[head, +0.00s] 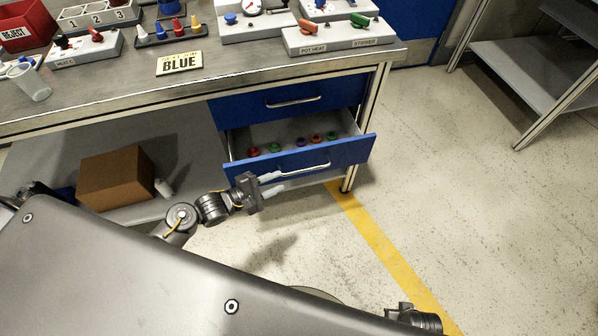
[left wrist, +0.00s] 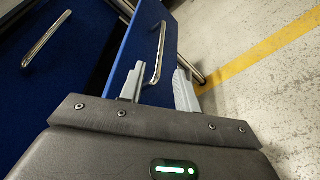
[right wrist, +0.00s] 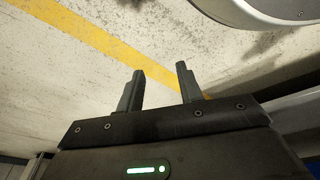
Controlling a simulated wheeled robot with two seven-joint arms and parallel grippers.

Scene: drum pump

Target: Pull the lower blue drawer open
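The lower blue drawer (head: 345,153) stands pulled out under the workbench, with several red, green, blue and purple knobs (head: 316,139) inside. Its silver bar handle (head: 303,169) also shows in the left wrist view (left wrist: 157,55). My left gripper (head: 274,182) is open in front of the drawer face, near the handle's left end. In the left wrist view its fingers (left wrist: 158,88) are apart, with the handle's near end appearing between them; I cannot tell whether they touch it. My right gripper (right wrist: 158,88) is open and empty above the floor.
The upper blue drawer (head: 265,108) is shut above. A cardboard box (head: 116,178) sits on the lower shelf. The benchtop (head: 120,93) holds a BLUE sign (head: 179,64), a clear cup (head: 28,81) and control boxes (head: 330,39).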

